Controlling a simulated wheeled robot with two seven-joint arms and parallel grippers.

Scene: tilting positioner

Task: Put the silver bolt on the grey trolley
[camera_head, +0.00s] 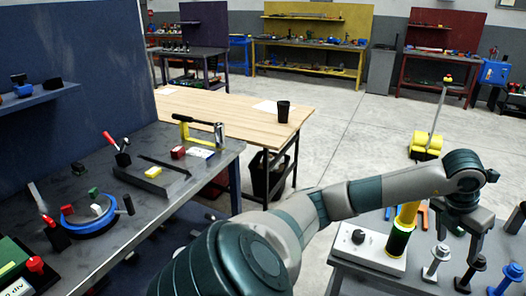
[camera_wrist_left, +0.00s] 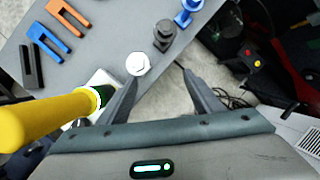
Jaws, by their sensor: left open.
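The silver bolt (camera_head: 435,262) stands upright, head up, on the grey top (camera_head: 358,272) at the lower right; I cannot tell whether this top is the grey trolley. In the left wrist view the silver bolt (camera_wrist_left: 138,64) shows just beyond the left fingertip, not gripped. My left gripper (camera_head: 460,238) is open and empty, pointing down above the bolts; its spread fingers also show in the left wrist view (camera_wrist_left: 160,80). A dark bolt (camera_head: 470,273) and a blue bolt (camera_wrist_left: 187,12) stand in line with the silver one. My right gripper is not in view.
Orange (camera_wrist_left: 68,14) and blue (camera_wrist_left: 48,40) forked pieces lie nearby. A cluttered grey workbench (camera_head: 110,195) is at left.

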